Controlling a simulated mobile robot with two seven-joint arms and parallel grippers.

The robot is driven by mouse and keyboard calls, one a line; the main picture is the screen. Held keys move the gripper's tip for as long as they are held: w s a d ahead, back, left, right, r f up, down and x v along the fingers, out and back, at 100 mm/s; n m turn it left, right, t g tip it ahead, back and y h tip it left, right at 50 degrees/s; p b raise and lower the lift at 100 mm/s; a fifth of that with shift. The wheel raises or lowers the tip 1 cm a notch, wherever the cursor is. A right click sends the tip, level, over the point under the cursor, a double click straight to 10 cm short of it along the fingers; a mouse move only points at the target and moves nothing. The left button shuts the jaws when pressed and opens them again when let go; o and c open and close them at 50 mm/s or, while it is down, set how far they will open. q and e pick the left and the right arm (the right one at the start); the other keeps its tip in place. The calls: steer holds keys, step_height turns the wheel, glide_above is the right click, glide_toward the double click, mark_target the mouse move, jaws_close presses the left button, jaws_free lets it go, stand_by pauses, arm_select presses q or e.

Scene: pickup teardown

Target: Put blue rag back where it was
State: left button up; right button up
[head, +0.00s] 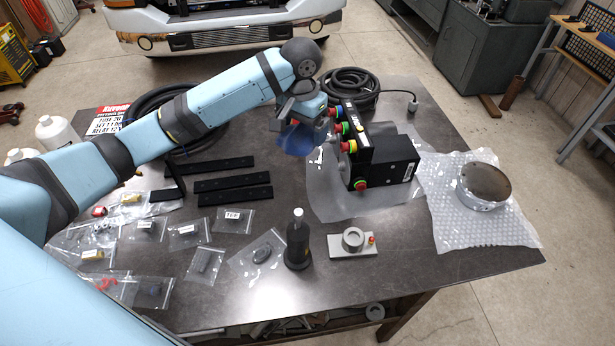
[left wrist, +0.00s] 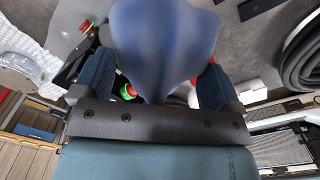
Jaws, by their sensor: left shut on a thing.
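The blue rag (head: 294,139) hangs from my left gripper (head: 303,108) over the back middle of the table (head: 330,283). In the left wrist view the rag (left wrist: 165,45) fills the space between the two fingers of the left gripper (left wrist: 155,85), which is shut on it. The rag is just left of the black control box (head: 385,160) with its coloured buttons. I cannot tell whether it touches the box or the table. My right gripper is not in view.
A coiled black cable (head: 350,86) lies behind the gripper. A silver ring part (head: 484,186) rests on bubble wrap at the right. Black bars (head: 233,182) and several small bags lie at left.

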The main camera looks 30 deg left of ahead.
arm_select(q)
steer(key=p, duration=0.1)
glide_above(302, 189)
step_height(302, 189, down, 14)
steer(key=shift+r, duration=0.15)
step_height(302, 189, down, 5)
steer(key=shift+w+r, duration=0.1)
steer(key=o, duration=0.4)
steer(key=shift+f, duration=0.2)
steer(key=shift+o, duration=0.6)
